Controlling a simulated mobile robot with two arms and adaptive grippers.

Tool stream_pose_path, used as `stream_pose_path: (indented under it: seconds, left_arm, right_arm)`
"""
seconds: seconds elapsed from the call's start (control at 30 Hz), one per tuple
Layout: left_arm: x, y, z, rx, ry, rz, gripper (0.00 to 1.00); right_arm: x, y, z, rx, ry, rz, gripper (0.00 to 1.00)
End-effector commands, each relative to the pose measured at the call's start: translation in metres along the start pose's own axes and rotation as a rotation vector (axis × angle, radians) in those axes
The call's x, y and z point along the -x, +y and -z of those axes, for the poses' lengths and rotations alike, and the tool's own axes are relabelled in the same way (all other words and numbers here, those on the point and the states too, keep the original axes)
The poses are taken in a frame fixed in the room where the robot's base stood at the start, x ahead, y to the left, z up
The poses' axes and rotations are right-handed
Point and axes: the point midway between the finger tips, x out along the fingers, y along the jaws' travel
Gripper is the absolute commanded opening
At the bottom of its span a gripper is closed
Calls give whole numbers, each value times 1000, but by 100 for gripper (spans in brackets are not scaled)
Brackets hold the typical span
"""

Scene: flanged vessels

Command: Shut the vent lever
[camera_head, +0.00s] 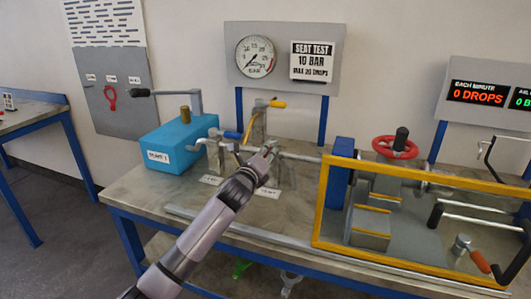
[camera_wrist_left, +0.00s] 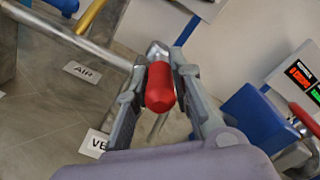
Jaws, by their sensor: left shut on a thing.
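The vent lever's red grip (camera_wrist_left: 160,88) lies between the two fingers of my left gripper (camera_wrist_left: 158,72), which is shut on it. A metal valve body shows just behind the grip in the left wrist view. A partly covered label (camera_wrist_left: 95,143) starting "VE" lies on the bench beside it. In the head view my left gripper (camera_head: 270,150) is at the valves in the middle of the bench (camera_head: 150,190) and hides the red grip. My right gripper is not in view.
A blue pump box (camera_head: 180,145) stands left of the valves. A yellow-handled valve (camera_head: 262,108) and a blue-handled one (camera_head: 228,134) are close to my gripper. A yellow guard frame (camera_head: 318,215) stands at right. A pressure gauge (camera_head: 255,56) hangs behind. The drops display (camera_head: 477,93) reads 0.

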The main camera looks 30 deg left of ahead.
Motion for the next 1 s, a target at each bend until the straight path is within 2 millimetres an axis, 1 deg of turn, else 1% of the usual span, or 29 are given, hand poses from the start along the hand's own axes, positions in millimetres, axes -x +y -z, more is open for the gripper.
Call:
stream_pose_path:
  seconds: [0.27,0.63,1.0]
  left_arm:
    - [0,-6,8,4,-74,-74,0]
    - [-5,-18,20,4,-251,-253,0]
    - [-9,-25,26,1,-357,-358,0]
  right_arm:
    - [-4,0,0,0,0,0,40]
    - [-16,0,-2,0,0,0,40]
    - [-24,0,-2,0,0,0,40]
